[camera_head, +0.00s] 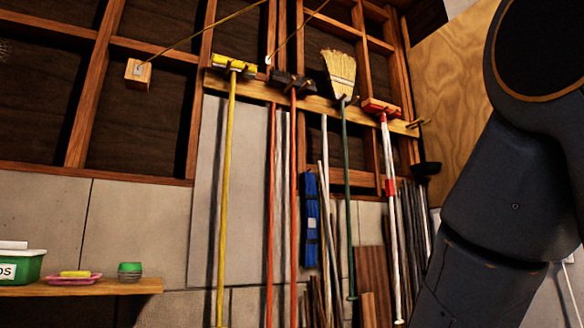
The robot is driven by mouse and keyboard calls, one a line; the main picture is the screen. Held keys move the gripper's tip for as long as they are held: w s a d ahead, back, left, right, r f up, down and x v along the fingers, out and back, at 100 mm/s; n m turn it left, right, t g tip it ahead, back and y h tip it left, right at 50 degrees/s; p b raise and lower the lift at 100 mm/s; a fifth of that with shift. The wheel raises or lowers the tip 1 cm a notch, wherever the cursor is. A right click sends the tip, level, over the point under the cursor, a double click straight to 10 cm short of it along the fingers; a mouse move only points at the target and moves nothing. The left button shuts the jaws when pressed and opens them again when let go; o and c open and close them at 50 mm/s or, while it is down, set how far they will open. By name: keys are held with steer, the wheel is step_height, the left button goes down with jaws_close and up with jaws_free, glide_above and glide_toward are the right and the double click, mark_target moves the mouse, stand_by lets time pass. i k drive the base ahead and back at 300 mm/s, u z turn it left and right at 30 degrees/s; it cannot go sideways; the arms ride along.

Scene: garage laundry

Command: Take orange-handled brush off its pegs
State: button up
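The orange-handled brush (293,190) hangs on the wall in the middle of the head view. Its dark head (290,80) is up at the wooden peg rail (262,90), and its long thin orange handle hangs straight down, past the lower picture edge. The pegs at its head are small and dark, and I cannot make out exactly how they bear it. A second thin orange-red pole runs down just left of the handle. My arm fills the right side; my gripper is out of view.
A yellow-handled broom (230,180) hangs left, a straw broom (341,75) with green handle and a red-and-white-handled tool (388,180) hang right. A blue folded item (311,220) is behind. A shelf (110,287) at lower left holds a green tub (22,266).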

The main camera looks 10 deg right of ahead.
mark_target(277, 78)
steer(key=u, duration=0.1)
steer(key=i, duration=1.6)
steer(key=z, duration=0.55)
